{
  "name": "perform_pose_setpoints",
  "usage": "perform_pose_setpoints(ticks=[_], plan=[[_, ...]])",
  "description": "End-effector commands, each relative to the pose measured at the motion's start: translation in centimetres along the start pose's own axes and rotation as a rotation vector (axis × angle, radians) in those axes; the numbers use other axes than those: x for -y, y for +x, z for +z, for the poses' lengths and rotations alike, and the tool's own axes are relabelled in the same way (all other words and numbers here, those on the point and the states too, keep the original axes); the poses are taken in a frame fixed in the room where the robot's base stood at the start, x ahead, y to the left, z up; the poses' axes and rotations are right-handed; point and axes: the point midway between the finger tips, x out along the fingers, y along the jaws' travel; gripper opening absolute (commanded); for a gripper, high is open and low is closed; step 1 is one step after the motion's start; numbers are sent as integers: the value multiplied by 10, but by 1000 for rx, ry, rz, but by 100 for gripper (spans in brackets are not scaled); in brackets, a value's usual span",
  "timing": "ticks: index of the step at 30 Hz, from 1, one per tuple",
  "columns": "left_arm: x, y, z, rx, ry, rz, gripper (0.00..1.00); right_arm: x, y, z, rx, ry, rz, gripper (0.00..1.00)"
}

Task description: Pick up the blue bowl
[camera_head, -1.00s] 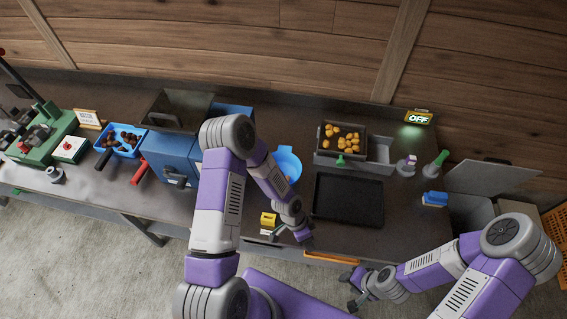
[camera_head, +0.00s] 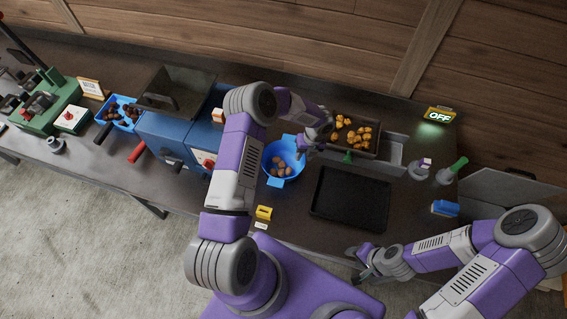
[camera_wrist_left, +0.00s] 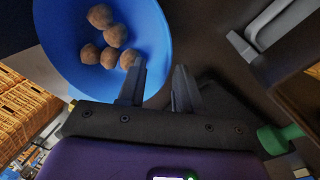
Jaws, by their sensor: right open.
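The blue bowl (camera_head: 285,147) stands on the dark counter right of the blue machine, with several brown chestnuts in it. It also shows in the left wrist view (camera_wrist_left: 70,28). My left gripper (camera_head: 306,146) is at the bowl's right side. In the left wrist view its fingers (camera_wrist_left: 158,70) are apart, with the bowl's rim appearing between them. I cannot tell whether they touch it. My right gripper (camera_head: 362,262) is open and empty near the counter's front edge, far from the bowl.
A black tray (camera_head: 350,198) lies right of the bowl. A crate of yellow-brown pieces (camera_head: 372,149) stands behind it, close to my left gripper. The blue machine (camera_head: 172,137) is to the left. A small yellow block (camera_head: 264,212) sits in front.

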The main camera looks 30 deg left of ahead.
Motion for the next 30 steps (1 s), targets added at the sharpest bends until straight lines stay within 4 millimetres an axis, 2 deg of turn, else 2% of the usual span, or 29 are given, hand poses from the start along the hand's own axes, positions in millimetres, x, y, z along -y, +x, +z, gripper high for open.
perform_pose_setpoints(ticks=[9,16,17,21,24,30], plan=[[-1,45,3,-1,-2,-1,35,-7,18,-2,-2,0,0,44],[-1,46,3,0,-3,-2,35,-6,17,-2,-2,0,0,44],[-1,46,3,0,-3,-2,33,-6,17,-2,-2,0,0,44],[-1,46,3,0,-3,-2,12,-6,17,-2,-2,0,0,44],[-1,46,3,0,-3,-2,0,-6,17,-2,-2,0,0,44],[-1,46,3,1,-3,-1,0,-6,17,-2,-2,0,0,44]])
